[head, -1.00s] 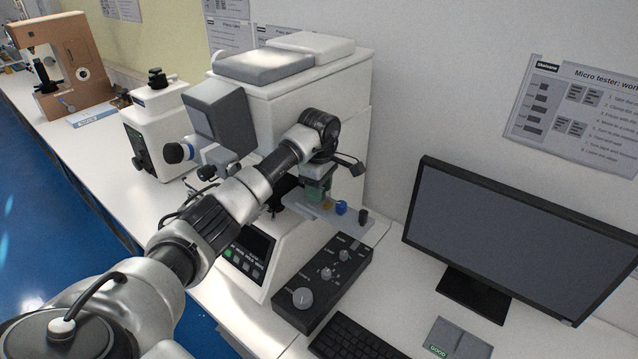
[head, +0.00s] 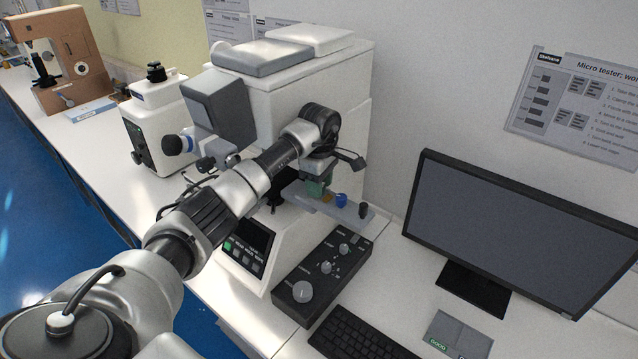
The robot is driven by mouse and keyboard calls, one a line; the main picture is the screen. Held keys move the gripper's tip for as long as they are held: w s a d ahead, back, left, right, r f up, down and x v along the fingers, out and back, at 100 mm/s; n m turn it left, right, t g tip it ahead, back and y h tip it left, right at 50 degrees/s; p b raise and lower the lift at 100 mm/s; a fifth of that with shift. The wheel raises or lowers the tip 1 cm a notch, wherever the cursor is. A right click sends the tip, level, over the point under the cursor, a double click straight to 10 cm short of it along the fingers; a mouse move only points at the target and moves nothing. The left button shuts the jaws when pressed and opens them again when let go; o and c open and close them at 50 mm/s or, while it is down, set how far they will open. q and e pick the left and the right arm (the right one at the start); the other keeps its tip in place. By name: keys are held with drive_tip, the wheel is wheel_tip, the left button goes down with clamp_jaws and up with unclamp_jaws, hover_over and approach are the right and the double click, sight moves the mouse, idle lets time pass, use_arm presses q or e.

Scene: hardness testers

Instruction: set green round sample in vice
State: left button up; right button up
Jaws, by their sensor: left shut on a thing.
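My left gripper (head: 318,186) hangs at the end of my left arm, in front of the right side of the white micro tester (head: 315,80). It points down and is shut on a small green thing, which looks like the green round sample (head: 316,187). The fingers are small and partly hidden by the wrist. The sample is just above or at the left part of a grey sample rack (head: 352,215); I cannot tell whether they touch. The vice cannot be made out; my arm covers much of the tester's stage area. My right gripper is not in view.
The rack also bears a blue sample (head: 341,200), a dark one (head: 364,209) and a yellowish one (head: 327,198). In front are a black control box (head: 322,275) and a keyboard (head: 355,335). A monitor (head: 515,230) stands right. Another white tester (head: 157,125) stands left.

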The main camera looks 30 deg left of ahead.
use_arm(q)
drive_tip(key=shift+f+b, duration=0.3)
drive_tip(key=shift+f, duration=0.1)
drive_tip(key=o, duration=1)
wheel_tip(320, 180, up, 10)
drive_tip(key=b, duration=0.4)
drive_tip(key=shift+r, duration=0.45)
drive_tip(key=shift+f, duration=0.1)
